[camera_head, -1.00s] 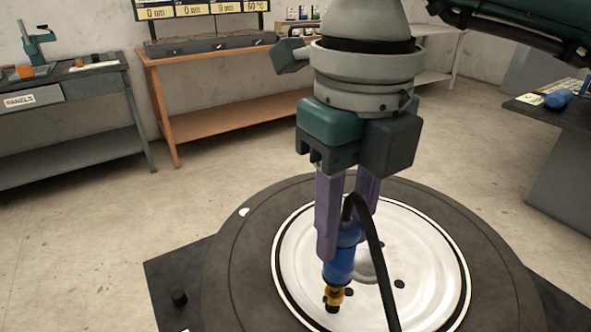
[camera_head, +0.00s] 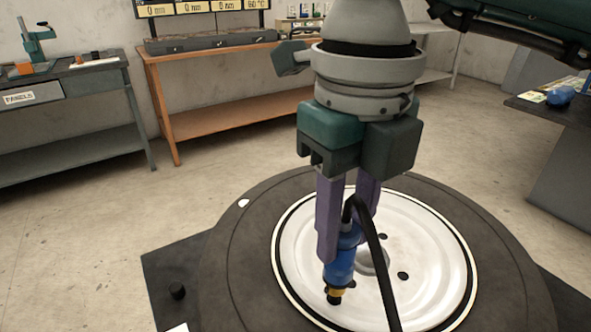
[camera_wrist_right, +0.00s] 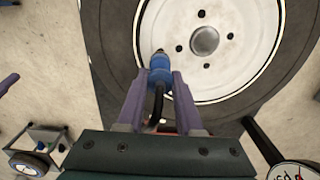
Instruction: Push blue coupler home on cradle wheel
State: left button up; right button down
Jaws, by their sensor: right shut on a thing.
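The blue coupler (camera_head: 339,265), with a black hose looping from its top, is between the purple fingers of my right gripper (camera_head: 340,235), which is shut on it. It also shows between the fingers in the right wrist view (camera_wrist_right: 160,72). The coupler stands nearly upright, its lower end with a brass-coloured band (camera_head: 335,292) at the white face of the wheel (camera_head: 425,262), near the rim. The wheel lies flat, face up, with a dark tyre. My left gripper is not in view.
The hose (camera_head: 377,265) hangs down across the wheel face. An orange-framed bench (camera_head: 215,127) and a grey bench (camera_head: 75,150) stand behind. A dark table stands at right.

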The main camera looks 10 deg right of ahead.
jog(key=shift+f, duration=0.2)
jog(key=shift+c, duration=2.4)
grip_release()
jog(key=shift+r, duration=0.1)
notch_tip(320, 180, up, 4)
jog(key=p, duration=0.3)
jog(key=shift+r, duration=0.1)
jog(key=shift+r+p, duration=0.95)
jog(key=shift+r, duration=0.45)
jog(key=shift+f, duration=0.1)
